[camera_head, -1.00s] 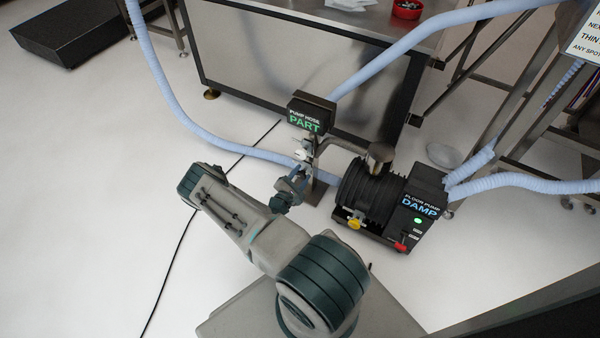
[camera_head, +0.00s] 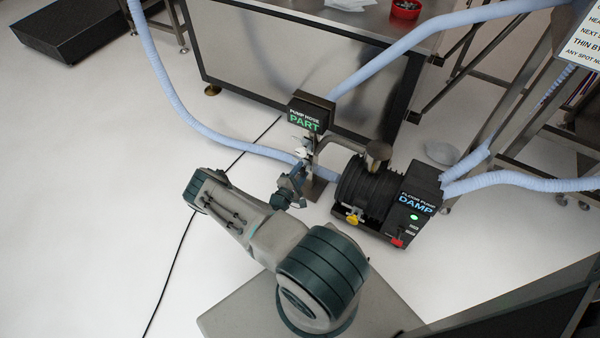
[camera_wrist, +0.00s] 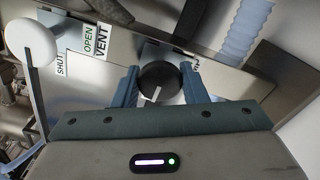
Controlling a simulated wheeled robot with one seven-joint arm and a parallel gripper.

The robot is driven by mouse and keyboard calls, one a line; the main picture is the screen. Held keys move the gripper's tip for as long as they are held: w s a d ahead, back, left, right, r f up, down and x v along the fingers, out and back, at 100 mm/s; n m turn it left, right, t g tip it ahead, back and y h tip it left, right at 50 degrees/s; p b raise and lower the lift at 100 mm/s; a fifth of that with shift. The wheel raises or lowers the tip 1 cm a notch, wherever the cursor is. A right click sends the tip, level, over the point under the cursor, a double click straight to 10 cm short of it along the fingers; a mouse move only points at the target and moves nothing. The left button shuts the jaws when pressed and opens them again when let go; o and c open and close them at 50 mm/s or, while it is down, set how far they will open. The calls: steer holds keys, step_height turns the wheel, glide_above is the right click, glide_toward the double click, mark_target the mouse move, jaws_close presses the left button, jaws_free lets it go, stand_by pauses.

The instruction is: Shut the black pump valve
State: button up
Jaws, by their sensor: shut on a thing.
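A round black knob (camera_wrist: 158,80) with a white pointer line sits on a metal plate in the wrist view. The line points down and slightly left in that picture. My gripper (camera_wrist: 160,86) has one blue finger on each side of the knob and is shut on it. In the head view my gripper (camera_head: 299,170) is at the stand under the "PUMP HOSE PART" sign (camera_head: 306,116); the knob cannot be made out there. A lever with a white ball (camera_wrist: 30,42) is at the left in the wrist view, beside labels reading "SHUT", "OPEN" and "VENT".
Pale blue hoses (camera_head: 190,115) run around the stand. A steel table (camera_head: 280,60) is behind.

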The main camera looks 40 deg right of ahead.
steer(key=shift+s+d, duration=0.1)
steer(key=o, duration=1)
steer(key=shift+a, duration=0.25)
steer(key=p+v, duration=0.3)
steer(key=v, duration=1)
steer(key=shift+a, duration=0.2)
